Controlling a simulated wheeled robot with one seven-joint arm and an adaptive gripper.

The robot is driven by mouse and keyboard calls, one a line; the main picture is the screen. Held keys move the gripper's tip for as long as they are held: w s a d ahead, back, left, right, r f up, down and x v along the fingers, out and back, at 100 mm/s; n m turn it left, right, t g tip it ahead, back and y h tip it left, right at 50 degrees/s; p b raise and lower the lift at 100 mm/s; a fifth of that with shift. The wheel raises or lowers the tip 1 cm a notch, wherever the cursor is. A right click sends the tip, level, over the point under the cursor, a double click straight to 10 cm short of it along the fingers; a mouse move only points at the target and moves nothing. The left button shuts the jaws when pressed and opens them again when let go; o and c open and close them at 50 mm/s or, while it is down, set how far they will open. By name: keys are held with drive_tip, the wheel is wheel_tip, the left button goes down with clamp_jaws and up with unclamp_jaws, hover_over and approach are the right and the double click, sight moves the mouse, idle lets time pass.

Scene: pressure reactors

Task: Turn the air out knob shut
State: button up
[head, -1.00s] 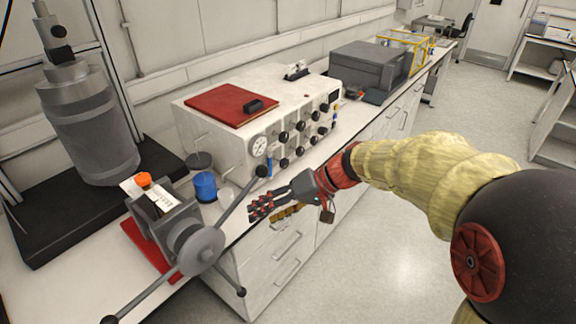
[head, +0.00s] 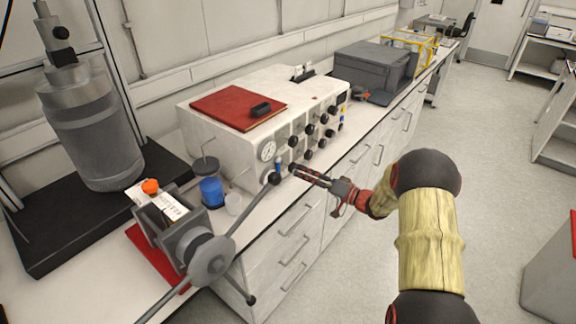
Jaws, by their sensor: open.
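A white control box (head: 222,150) stands on the bench with rows of black knobs on its front panel. A knob in the upper row (head: 294,141) and one in the lower row (head: 308,155) show clearly. The labels are too small to read, so I cannot tell which knob is the air out knob. My gripper (head: 299,171) is open, with its fingertips at the near lower end of the panel, close to the lower knobs. I cannot tell whether it touches a knob. The knob nearest the fingertips is partly hidden by them.
A round gauge (head: 267,151) sits at the panel's near end. A red book (head: 238,107) lies on the box.

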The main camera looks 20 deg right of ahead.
sight(295, 168)
drive_tip(key=shift+t+h, duration=0.3)
drive_tip(key=shift+t, duration=0.2)
drive_tip(key=w+a, duration=0.1)
drive_tip(key=w, duration=0.1)
drive_tip(key=w+b, duration=0.1)
drive_tip(key=w, duration=0.2)
drive_tip(key=w+a+f, duration=0.1)
drive_tip(key=w, duration=0.1)
drive_tip(key=shift+w+a+b, duration=0.2)
drive_tip(key=shift+a+b, duration=0.15)
drive_tip(key=shift+c, duration=0.5)
drive_tip(key=c, duration=1.1)
